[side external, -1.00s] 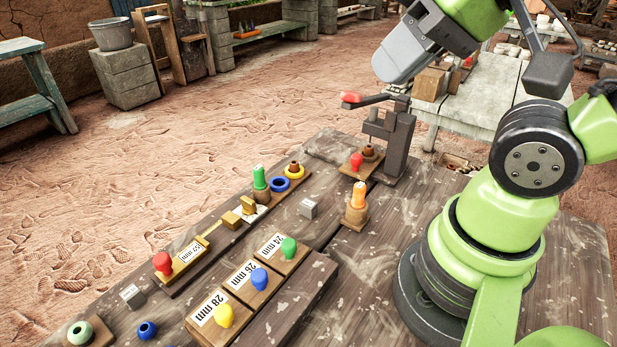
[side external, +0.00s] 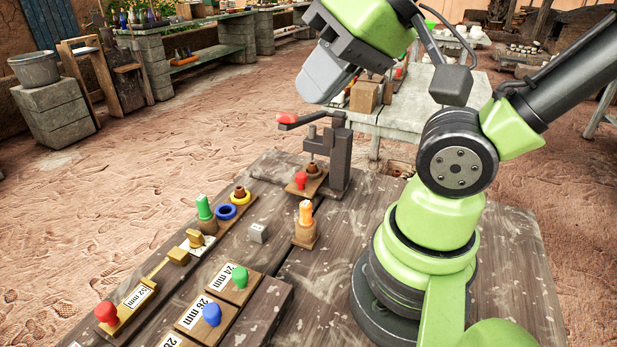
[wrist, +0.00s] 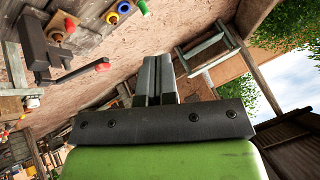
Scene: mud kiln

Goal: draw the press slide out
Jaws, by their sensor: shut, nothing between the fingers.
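The press (side external: 338,160) is a dark grey stand with a lever ending in a red grip (side external: 287,118). At its foot lies the press slide (side external: 302,190), a wooden plate with a red knob (side external: 300,179) at its front and a brown ring piece (side external: 313,169) under the ram. My gripper (wrist: 153,80) is shut and empty in the wrist view. In the side view it hangs above the lever, apart from the press; its fingers are hard to make out there. The press also shows in the wrist view (wrist: 37,50), left of my fingers.
An orange-topped peg (side external: 305,212) on a wooden block stands in front of the slide. A small grey cube (side external: 258,232) lies to its left. Marked boards with green (side external: 239,276) and blue (side external: 211,314) knobs lie nearer. Bare table lies between the orange peg and my base.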

